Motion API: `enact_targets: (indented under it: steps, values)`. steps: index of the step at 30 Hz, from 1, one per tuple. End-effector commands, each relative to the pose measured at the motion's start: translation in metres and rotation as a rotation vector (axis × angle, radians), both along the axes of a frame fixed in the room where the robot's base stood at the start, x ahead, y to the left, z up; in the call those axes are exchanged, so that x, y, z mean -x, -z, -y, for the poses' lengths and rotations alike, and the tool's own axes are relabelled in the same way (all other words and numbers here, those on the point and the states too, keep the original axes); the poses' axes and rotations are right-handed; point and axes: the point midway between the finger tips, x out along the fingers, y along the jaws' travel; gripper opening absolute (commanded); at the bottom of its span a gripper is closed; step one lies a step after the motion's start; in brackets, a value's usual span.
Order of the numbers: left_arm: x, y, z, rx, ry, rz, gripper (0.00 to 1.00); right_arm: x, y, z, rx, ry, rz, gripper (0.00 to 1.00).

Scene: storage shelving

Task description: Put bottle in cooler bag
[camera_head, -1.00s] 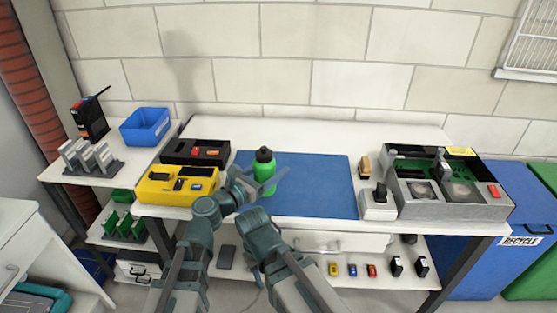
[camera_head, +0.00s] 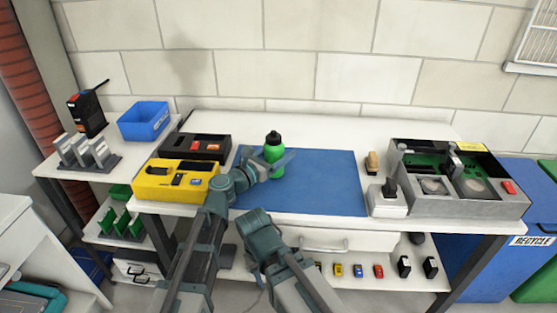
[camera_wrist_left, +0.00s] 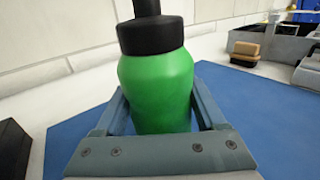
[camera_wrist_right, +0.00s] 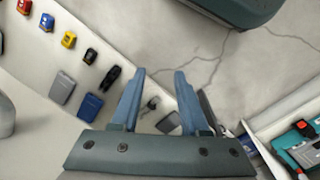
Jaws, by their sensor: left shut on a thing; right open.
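The green bottle (camera_head: 275,152) with a black cap is upright above the blue mat, near its left half. It fills the middle of the left wrist view (camera_wrist_left: 157,85). My left gripper (camera_head: 270,166) is shut on the bottle, with one finger on each side of its body. My right gripper (camera_wrist_right: 157,82) is open and empty, pointing down over the floor in front of the table. In the head view its fingers are hidden behind my right wrist. No cooler bag can be made out in these views.
The blue mat (camera_head: 320,185) is otherwise clear. A yellow toolbox (camera_head: 160,184) and a black toolbox (camera_head: 190,148) stand left of it. A brush (camera_head: 372,162), a white device (camera_head: 388,200) and a large grey case (camera_head: 460,205) stand right. A blue bin (camera_head: 143,121) is on the left shelf.

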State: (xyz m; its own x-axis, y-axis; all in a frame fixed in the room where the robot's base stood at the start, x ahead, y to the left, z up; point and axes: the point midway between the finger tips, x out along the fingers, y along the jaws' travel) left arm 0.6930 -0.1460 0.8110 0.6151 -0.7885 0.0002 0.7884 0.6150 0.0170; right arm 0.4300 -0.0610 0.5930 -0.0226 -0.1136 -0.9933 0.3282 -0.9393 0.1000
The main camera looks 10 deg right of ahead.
Motion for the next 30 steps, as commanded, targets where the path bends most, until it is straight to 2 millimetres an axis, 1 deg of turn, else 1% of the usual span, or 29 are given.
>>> enact_targets:
  steps: [1,8,13,14,15,18,24,28,30]
  values:
    - [0.0003,0.0065,0.0009,0.001,0.000,-0.001,0.00,-0.0001,0.0065,0.0001,0.001,0.000,0.000,0.45]
    - [0.0004,0.0037,0.0010,0.000,0.000,0.000,0.00,-0.0002,0.0038,0.0002,0.001,0.000,0.000,0.45]
    - [0.0003,0.0085,0.0010,0.000,0.000,0.000,0.00,-0.0001,0.0086,0.0004,0.002,0.000,0.001,0.45]
    - [0.0003,0.0075,0.0010,0.000,0.000,0.000,0.76,-0.0002,0.0075,0.0004,0.002,0.000,0.001,0.45]
    - [0.0003,0.0069,0.0010,0.000,0.000,0.000,0.83,-0.0001,0.0068,0.0004,0.002,0.000,0.001,0.45]
    - [0.0003,0.0069,0.0010,0.000,0.000,0.000,1.00,-0.0001,0.0068,0.0004,0.002,0.000,0.001,0.45]
    - [0.0003,0.0067,0.0010,0.000,0.000,0.000,1.00,-0.0001,0.0067,0.0003,0.002,0.000,0.001,0.45]
    - [0.0008,0.0010,0.0005,0.000,0.000,0.000,1.00,-0.0001,0.0010,0.0003,0.001,0.000,0.000,0.45]
    - [0.0088,0.0038,-0.0088,0.000,-0.002,0.000,1.00,-0.0002,0.0038,0.0002,0.001,0.000,0.000,0.45]
